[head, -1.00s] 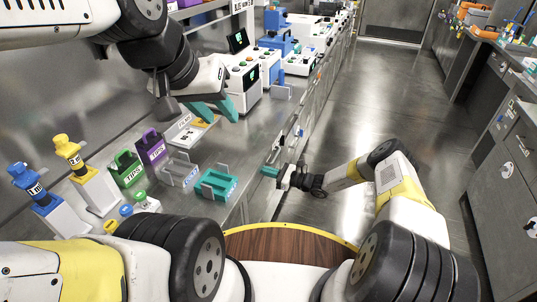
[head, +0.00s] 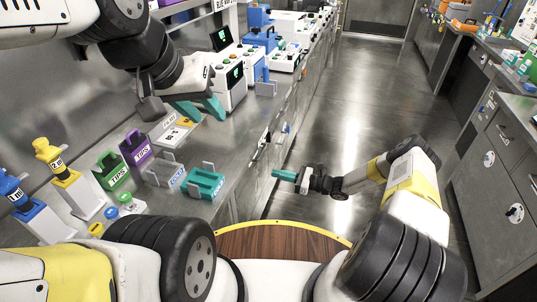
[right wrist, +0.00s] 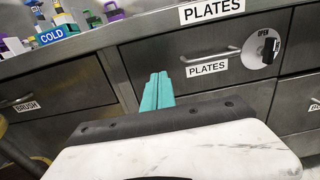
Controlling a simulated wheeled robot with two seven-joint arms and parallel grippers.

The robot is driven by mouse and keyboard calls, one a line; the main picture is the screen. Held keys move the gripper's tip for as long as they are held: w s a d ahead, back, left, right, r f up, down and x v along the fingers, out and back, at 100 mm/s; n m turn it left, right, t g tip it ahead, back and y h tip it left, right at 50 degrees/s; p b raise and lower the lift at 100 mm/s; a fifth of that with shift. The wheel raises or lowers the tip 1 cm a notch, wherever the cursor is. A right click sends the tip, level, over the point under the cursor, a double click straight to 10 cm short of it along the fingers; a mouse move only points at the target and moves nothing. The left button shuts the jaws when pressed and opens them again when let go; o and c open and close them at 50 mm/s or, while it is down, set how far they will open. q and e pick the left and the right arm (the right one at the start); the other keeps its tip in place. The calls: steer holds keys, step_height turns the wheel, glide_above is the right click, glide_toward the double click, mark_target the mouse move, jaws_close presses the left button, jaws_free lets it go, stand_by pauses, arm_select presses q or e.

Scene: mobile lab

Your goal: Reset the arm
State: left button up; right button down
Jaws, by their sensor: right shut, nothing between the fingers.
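My left gripper (head: 200,108) is in the head view over the left counter, its two teal fingers spread apart with nothing seen between them. It hangs near a yellow and white labelled item and beside the white devices. My right gripper (head: 284,175) is low over the aisle floor, pointing left toward the counter front, its teal fingers closed together. In the right wrist view the closed teal fingers (right wrist: 157,92) are in front of drawers labelled PLATES, and are empty.
The left counter holds yellow (head: 55,158) and blue pipettes, green (head: 112,171) and purple (head: 135,147) tip boxes, and a teal rack (head: 203,183). A drawer handle (right wrist: 210,57) lies beyond the right fingers. A right counter (head: 500,100) borders the aisle; the floor between is clear.

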steer(key=s+d+r+n+g+h, duration=0.25)
steer(key=r+n, duration=0.25)
steer(key=r, duration=0.5)
steer(key=s+d+r+n+g+h, duration=0.1)
steer(key=s+r+n+h, duration=0.35)
steer(key=r, duration=0.55)
steer(key=s+d+r+n+g+h, duration=0.2)
steer(key=r+n, duration=0.3)
steer(key=r, duration=0.6)
steer(key=s+d+r+n+t+h, duration=0.3)
steer(key=s+d+r, duration=0.1)
steer(key=s+r, duration=0.4)
steer(key=s+d+r+n+t+h, duration=0.3)
steer(key=s+r, duration=0.5)
steer(key=s, duration=0.5)
steer(key=shift+s+d+n+t, duration=0.2)
steer(key=shift+d+n+t, duration=0.15)
steer(key=shift+d+n, duration=0.35)
